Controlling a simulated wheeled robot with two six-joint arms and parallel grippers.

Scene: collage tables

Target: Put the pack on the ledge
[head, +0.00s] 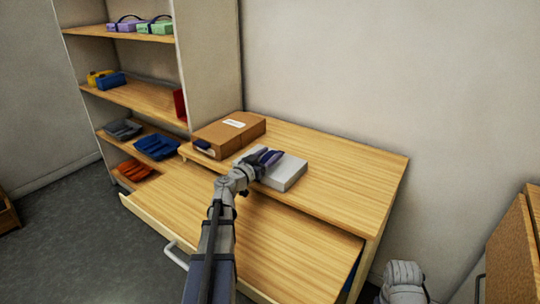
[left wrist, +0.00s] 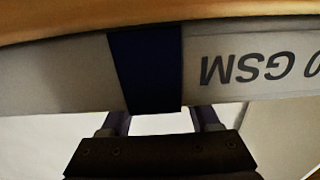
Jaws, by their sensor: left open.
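The pack (head: 285,174) is a flat, white, ream-like block. It appears to lie on the upper wooden surface (head: 345,180) of the desk, near its front edge. In the left wrist view the pack (left wrist: 70,75) fills the width, with a dark blue band and upside-down "GSM" lettering. My left gripper (head: 264,158) is open at the pack's left part, and its purple fingers overlap the pack in the head view. The fingertips are hidden behind the pack in the left wrist view. Which surface is the ledge, I cannot tell for sure.
A brown cardboard box (head: 228,136) with a white label sits just left of the pack. A lower wooden panel with a handle (head: 176,254) juts out in front. A shelf unit (head: 130,93) with coloured items stands at left. The upper surface is clear to the right.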

